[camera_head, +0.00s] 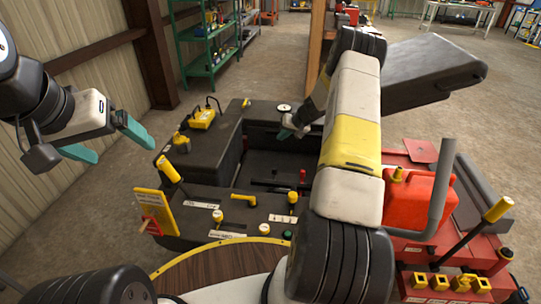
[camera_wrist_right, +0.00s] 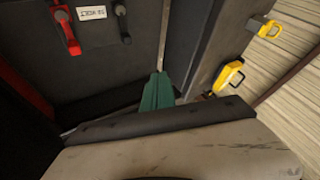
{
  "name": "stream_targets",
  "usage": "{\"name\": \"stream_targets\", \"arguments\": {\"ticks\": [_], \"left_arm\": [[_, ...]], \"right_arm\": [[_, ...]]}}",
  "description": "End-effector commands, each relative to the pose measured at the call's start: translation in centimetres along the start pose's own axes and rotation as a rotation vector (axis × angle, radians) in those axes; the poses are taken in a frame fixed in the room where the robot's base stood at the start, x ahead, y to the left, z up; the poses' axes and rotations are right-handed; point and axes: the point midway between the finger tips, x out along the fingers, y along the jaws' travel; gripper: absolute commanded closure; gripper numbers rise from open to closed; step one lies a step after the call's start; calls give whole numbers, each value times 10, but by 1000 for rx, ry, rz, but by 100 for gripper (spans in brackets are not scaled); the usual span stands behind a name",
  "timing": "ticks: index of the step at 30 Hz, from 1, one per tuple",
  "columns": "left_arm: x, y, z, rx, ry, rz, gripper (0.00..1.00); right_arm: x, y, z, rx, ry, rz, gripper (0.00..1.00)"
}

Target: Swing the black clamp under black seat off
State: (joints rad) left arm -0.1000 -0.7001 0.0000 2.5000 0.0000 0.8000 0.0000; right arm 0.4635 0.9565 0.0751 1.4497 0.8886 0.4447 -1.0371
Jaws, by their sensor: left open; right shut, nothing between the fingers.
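A dark padded slab, which looks like the black seat (camera_head: 430,72), stands tilted at the upper right, beyond my right arm. A black bar (camera_head: 268,183) lies across the open dark well of the console, beside a red-knobbed lever. My right gripper (camera_head: 288,132) is shut and empty over the well's far right; its teal fingers also show in the right wrist view (camera_wrist_right: 157,92). My left gripper (camera_head: 108,143) is open and empty at the left, in the air clear of the console.
The dark console (camera_head: 185,210) carries several yellow handles. A red jerry can (camera_head: 413,203) stands to the right, by a grey bent pipe (camera_head: 441,190). In the right wrist view, a red handle (camera_wrist_right: 66,32) and a yellow latch (camera_wrist_right: 229,77) show. Open floor lies beyond.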

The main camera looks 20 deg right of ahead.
Motion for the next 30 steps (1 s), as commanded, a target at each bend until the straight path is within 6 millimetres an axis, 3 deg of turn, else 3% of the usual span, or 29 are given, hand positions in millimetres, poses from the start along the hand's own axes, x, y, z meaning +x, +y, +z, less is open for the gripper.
{"name": "stream_targets", "arguments": {"ticks": [1,3,9,13,24,30], "left_arm": [[0,0,0,0,0,0,10],[0,0,0,0,0,0,10],[0,0,0,0,0,0,10],[0,0,0,0,0,0,10],[0,0,0,0,0,0,10],[0,0,0,0,0,0,10]], "right_arm": [[26,27,14,30,1,8,100],[49,53,27,53,8,17,100],[88,96,55,93,19,39,100],[96,106,62,102,22,45,100],[97,107,63,103,21,46,100],[110,113,76,107,20,47,100]]}}
